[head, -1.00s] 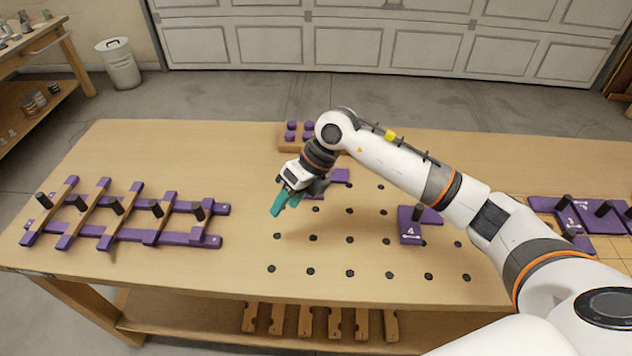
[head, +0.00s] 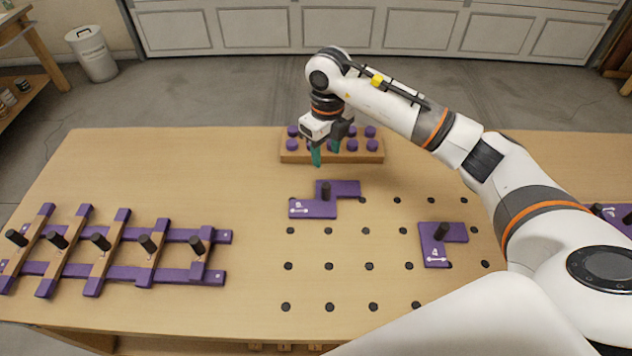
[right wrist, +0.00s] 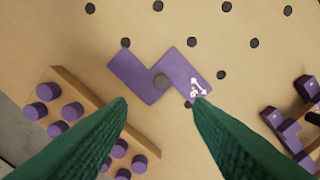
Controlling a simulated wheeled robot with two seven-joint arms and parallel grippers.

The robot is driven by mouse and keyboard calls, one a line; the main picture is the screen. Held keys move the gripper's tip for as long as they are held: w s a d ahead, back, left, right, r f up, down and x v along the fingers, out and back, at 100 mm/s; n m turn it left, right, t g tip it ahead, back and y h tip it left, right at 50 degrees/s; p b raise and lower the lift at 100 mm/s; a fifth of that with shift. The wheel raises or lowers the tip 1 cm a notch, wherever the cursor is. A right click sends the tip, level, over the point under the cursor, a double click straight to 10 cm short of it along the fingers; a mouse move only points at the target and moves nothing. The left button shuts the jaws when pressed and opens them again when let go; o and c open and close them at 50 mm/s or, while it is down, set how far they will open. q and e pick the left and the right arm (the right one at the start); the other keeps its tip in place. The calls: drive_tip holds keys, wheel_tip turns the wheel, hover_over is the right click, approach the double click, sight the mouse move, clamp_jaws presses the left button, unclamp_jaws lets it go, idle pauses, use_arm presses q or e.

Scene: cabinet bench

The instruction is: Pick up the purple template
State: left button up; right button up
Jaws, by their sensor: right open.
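A purple Z-shaped template (head: 313,208) with a black knob and a white arrow mark lies flat on the bench, left of centre. It also shows in the right wrist view (right wrist: 181,66), ahead of the fingertips. A second purple template (head: 434,253), L-shaped and marked 4, lies further right with its own black knob. My right gripper (head: 326,158) is open and empty, with green fingers pointing down above the bench, behind the Z-shaped template. In the right wrist view the open fingers (right wrist: 160,105) are apart with nothing between them. My left gripper is not in view.
A wooden block (head: 361,156) with several purple pegs stands behind the right gripper. A purple and wood ladder-like frame (head: 122,270) with black knobs lies at left. More purple pieces (head: 612,215) lie at the right edge. Dark holes dot the middle bench.

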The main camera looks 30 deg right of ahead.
drive_tip(key=p, duration=0.2)
hover_over(326, 185)
wheel_tip(326, 185, down, 6)
drive_tip(key=shift+w+f, duration=0.15)
drive_tip(key=shift+f, duration=0.3)
drive_tip(key=f+p, duration=0.1)
drive_tip(key=f, duration=0.3)
drive_tip(key=shift+s+f+p, duration=0.1)
drive_tip(key=shift+s+p, duration=0.1)
drive_tip(key=shift+p, duration=0.15)
drive_tip(key=shift+w+f, duration=0.1)
drive_tip(key=shift+f, duration=0.3)
drive_tip(key=shift+c, duration=0.6)
clamp_jaws()
